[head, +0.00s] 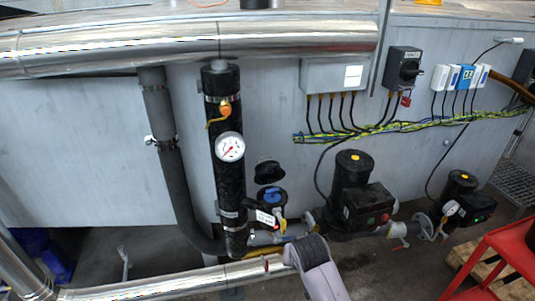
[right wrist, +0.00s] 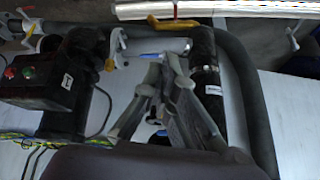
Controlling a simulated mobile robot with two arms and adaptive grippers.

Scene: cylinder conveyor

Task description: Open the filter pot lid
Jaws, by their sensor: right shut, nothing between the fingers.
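The filter pot (head: 272,203) is a small black pot with a blue part on top, low against the grey wall in the head view. A black round piece (head: 268,171) shows just above it; I cannot tell whether this is its lid. My right gripper comes from the bottom of the head view just right of and below the pot, its fingertips unclear there. In the right wrist view my right gripper (right wrist: 170,62) is shut and empty, with its fingers together. The fingers hide most of the pot in that view; a bit of blue shows behind them. My left gripper is out of view.
A black upright pipe with a gauge (head: 230,148) stands left of the pot. A black pump (head: 352,190) stands to its right. A silver pipe (head: 170,284) runs along the floor. Cables (head: 400,128) hang on the wall, and a red stand (head: 510,250) is at the lower right.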

